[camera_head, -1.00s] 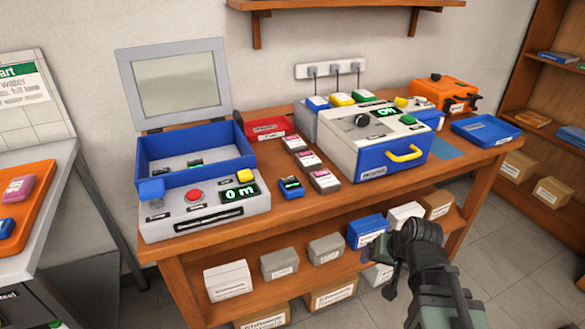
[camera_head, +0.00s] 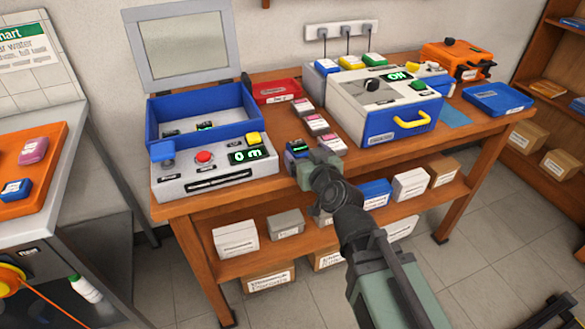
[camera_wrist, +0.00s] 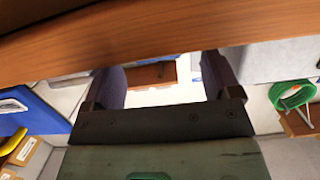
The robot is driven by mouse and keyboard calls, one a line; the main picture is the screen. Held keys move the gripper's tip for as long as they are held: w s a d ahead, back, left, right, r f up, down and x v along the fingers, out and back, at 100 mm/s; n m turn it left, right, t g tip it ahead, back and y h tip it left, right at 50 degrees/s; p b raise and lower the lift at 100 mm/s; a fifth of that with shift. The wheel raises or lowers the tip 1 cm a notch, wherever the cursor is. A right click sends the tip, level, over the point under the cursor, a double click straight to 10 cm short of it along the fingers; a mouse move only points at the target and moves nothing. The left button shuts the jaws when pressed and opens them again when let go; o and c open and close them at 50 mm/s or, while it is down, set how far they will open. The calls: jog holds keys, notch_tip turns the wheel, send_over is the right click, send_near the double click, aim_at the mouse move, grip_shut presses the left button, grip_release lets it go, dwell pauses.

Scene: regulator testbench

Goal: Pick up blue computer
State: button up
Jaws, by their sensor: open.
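The small blue computer (camera_head: 297,148), with a dark top and a lit green screen, sits on the wooden bench near its front edge, right of the grey console. My gripper (camera_head: 314,160) is at the bench's front edge, just in front of the computer, and covers part of it in the head view. In the wrist view my gripper (camera_wrist: 160,72) shows its two dark fingers spread apart, with nothing held between them. The computer cannot be made out in the wrist view.
The console (camera_head: 215,170) with a blue open case stands left, and pink-topped devices (camera_head: 317,123) lie behind the computer. A large blue-and-white machine (camera_head: 385,105) stands right. The bench edge (camera_wrist: 150,35) crosses the wrist view close up. Boxes (camera_head: 235,237) fill the shelf below.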

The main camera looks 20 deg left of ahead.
aim_at(298, 145)
jog(key=x, duration=0.5)
jog(key=c, duration=1.1)
jog(key=shift+r, duration=0.1)
notch_tip(298, 145, up, 21)
jog(key=p, duration=2)
jog(key=shift+p, duration=0.3)
